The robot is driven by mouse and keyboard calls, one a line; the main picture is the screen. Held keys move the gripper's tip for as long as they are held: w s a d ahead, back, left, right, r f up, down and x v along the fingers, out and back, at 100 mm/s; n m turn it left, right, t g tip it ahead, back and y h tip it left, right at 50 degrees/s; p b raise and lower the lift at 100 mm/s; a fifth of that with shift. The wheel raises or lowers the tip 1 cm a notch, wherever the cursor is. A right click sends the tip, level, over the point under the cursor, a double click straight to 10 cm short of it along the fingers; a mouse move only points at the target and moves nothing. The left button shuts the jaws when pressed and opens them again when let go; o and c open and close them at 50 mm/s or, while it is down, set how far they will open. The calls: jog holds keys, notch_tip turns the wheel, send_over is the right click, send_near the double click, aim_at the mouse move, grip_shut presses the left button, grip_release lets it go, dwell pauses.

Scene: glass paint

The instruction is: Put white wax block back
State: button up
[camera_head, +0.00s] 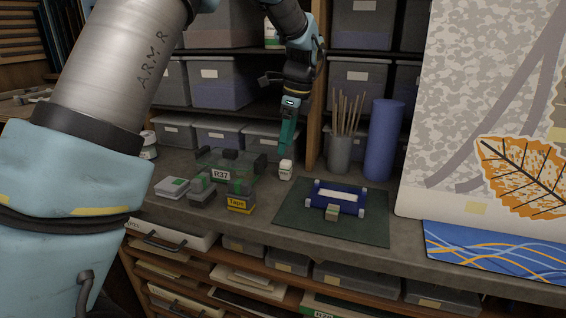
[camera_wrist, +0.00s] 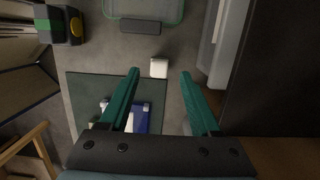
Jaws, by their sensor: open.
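A small white block (camera_head: 286,170), which looks like the white wax block, stands on the grey worktop. It is between the see-through green crate (camera_head: 221,175) and the dark green mat (camera_head: 290,236). My gripper (camera_head: 286,152) points down just above the block in the head view. In the wrist view the green fingers (camera_wrist: 159,73) are spread wide and empty. The white block (camera_wrist: 159,68) shows in the gap between their tips and looks untouched. A blue tray-like holder (camera_head: 323,206) with a white inside sits on the mat.
A grey pot of sticks (camera_head: 339,155) and a blue cylinder (camera_head: 384,140) stand behind the mat. Small boxes, one a yellow-labelled tape box (camera_head: 240,204), stand by the crate. Shelf bins (camera_head: 220,136) line the back. A leaf-painted panel (camera_head: 500,90) stands at right.

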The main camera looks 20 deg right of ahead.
aim_at(289, 162)
jog(key=shift+s+d+r+b, duration=0.15)
jog(key=shift+r, duration=0.9)
jog(key=shift+s+d+r+b, duration=0.1)
jog(key=shift+r+b, duration=0.05)
jog(key=shift+r, duration=0.85)
